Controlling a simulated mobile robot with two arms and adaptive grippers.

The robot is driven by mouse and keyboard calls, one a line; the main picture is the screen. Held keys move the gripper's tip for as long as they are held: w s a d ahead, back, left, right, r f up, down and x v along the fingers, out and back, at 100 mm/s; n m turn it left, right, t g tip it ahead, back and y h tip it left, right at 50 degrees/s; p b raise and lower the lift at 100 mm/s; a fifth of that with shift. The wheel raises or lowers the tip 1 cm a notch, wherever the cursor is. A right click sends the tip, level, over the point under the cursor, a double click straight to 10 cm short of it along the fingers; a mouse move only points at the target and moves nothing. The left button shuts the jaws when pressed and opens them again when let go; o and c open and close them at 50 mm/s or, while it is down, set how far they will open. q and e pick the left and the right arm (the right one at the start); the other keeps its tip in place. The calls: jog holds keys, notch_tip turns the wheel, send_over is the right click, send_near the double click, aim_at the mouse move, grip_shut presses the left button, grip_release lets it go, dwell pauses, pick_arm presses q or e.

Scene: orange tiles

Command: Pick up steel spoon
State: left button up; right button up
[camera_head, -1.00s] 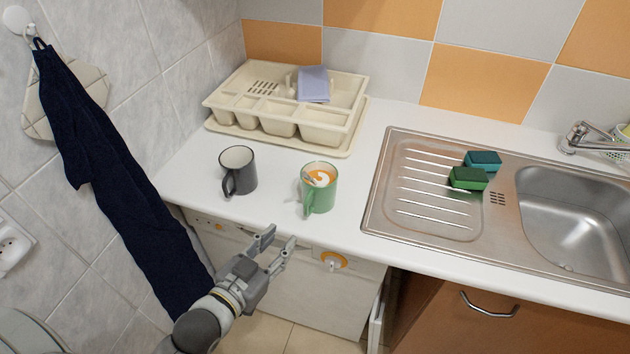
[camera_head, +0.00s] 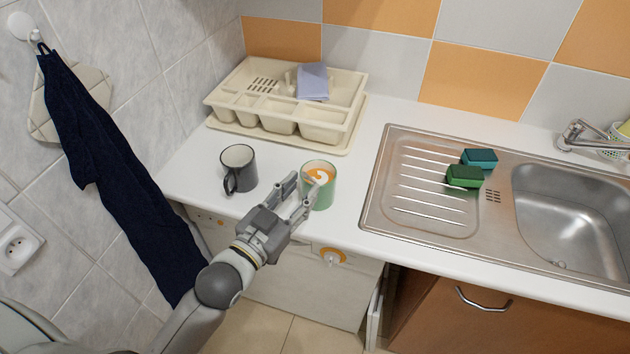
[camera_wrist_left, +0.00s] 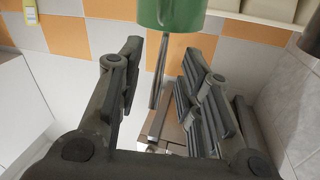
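I cannot clearly make out a steel spoon in the head view. The green mug (camera_head: 322,196), with orange and white inside, stands near the counter's front edge. Its lower left side is partly hidden by my left gripper (camera_head: 298,194). That gripper is open, with its fingers pointing at the mug. In the left wrist view, the open fingers (camera_wrist_left: 163,58) show nothing clearly held between them, and the green mug (camera_wrist_left: 172,14) is at the top edge. A thin grey metal strip (camera_wrist_left: 160,72) shows between the fingers; I cannot tell what it is. My right gripper is not in view.
A dark grey mug (camera_head: 239,167) stands left of the green mug. A beige cutlery tray (camera_head: 328,118) with a lilac cloth (camera_head: 313,82) is behind. The steel sink (camera_head: 425,205) with two sponges (camera_head: 465,176) is to the right. A dark towel (camera_head: 120,190) hangs at left.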

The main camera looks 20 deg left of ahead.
aim_at(309, 179)
pick_arm(q)
jog(key=x, duration=0.2)
jog(key=p+x, duration=0.1)
jog(key=x, duration=0.1)
jog(key=shift+r, duration=0.25)
jog(key=shift+c, duration=0.2)
grip_shut()
